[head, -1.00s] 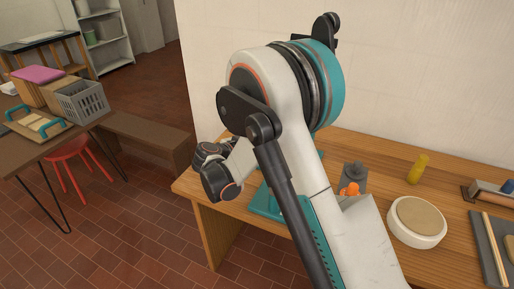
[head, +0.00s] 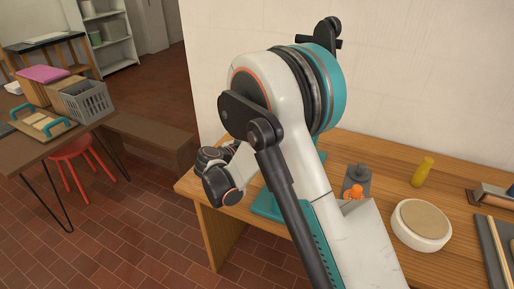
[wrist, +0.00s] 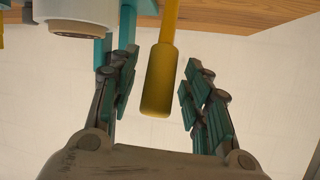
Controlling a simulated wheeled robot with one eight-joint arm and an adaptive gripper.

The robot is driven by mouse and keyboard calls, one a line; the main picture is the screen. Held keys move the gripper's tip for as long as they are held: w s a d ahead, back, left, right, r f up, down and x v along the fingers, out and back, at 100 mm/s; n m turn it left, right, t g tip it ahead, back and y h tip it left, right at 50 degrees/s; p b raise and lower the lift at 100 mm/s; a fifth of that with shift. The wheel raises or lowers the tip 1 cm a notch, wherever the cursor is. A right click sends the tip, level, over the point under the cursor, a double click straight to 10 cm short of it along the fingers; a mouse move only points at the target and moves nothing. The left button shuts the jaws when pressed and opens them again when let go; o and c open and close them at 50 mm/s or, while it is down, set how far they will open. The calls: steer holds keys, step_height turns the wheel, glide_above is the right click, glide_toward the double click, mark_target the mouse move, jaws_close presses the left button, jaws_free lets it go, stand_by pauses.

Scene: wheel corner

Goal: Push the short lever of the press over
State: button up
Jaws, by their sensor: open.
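In the wrist view a yellow lever handle (wrist: 158,80) comes down from the top edge, its rounded end between my gripper's two fingers. My gripper (wrist: 160,85) is open, with a gap on each side of the handle. A second yellow piece (wrist: 1,25) is cut off at the left edge; which of the two is the short lever I cannot tell. In the head view the teal press base (head: 268,204) lies on the wooden bench, and my arm hides most of the press and my gripper.
A wall rises behind. A red stool (head: 85,155) is at the left.

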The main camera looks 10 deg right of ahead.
steer(key=v, duration=1.2)
steer(key=shift+f, duration=0.1)
